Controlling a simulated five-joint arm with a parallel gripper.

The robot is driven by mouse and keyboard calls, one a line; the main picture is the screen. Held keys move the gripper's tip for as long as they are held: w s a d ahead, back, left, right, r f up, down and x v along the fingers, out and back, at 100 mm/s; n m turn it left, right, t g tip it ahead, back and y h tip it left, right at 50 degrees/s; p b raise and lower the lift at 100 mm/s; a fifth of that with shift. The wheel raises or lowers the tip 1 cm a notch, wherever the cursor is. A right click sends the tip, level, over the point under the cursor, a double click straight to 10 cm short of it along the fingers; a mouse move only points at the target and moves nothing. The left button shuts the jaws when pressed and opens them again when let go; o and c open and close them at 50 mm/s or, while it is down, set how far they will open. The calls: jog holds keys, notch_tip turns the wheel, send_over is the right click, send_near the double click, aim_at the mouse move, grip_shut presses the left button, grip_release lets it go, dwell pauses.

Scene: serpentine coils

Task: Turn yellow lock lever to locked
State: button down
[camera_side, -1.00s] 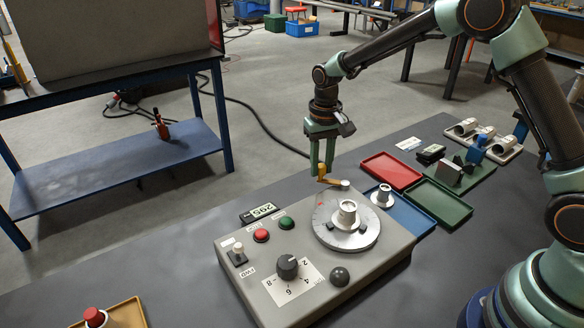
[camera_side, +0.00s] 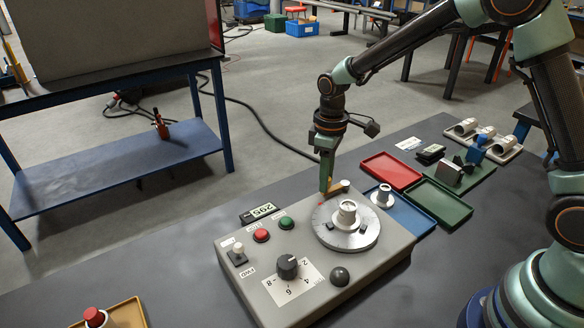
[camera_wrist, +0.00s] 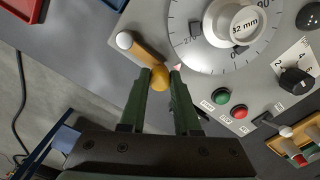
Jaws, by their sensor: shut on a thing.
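The yellow lock lever (camera_wrist: 147,53) sits at the box's corner beside the dial, with a white round pivot (camera_wrist: 124,40) at one end and a yellow knob (camera_wrist: 160,77) at the other. My gripper (camera_wrist: 160,78) is shut on the knob, with green fingers on either side of it. In the side view my gripper (camera_side: 326,188) reaches down to the lever at the far edge of the grey control box (camera_side: 235,262), and its fingers hide most of the lever. The dial (camera_side: 358,238) carries a white hub, labelled 32 mm in the wrist view (camera_wrist: 236,23).
Red (camera_side: 261,235) and green (camera_side: 286,223) buttons, a toggle switch (camera_side: 238,252), a black knob (camera_side: 287,267) and a 295 display (camera_side: 259,212) are on or near the box. A red tray (camera_side: 391,171), blue tray (camera_side: 412,217) and green tray (camera_side: 440,203) lie right of it.

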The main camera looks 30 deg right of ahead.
jog(key=shift+s+r+n, duration=0.15)
jog(key=shift+n, duration=0.25)
jog(key=c, duration=0.6)
grip_release()
notch_tip(320, 180, up, 12)
dwell(0.4)
jog(key=s+d+r+m+t, duration=0.1)
jog(key=s+d+m+t, duration=0.1)
jog(key=s, duration=0.3)
jog(key=s+d+r+m+t, duration=0.1)
jog(key=s+d+r+m, duration=0.1)
jog(key=s, duration=0.3)
jog(key=s+d+r+m+t, duration=0.1)
jog(key=s+d+m+t, duration=0.1)
jog(key=s, duration=0.3)
jog(key=shift+d+r+m+t, duration=0.1)
jog(key=shift+r+m+t, duration=0.25)
jog(key=shift+m, duration=0.35)
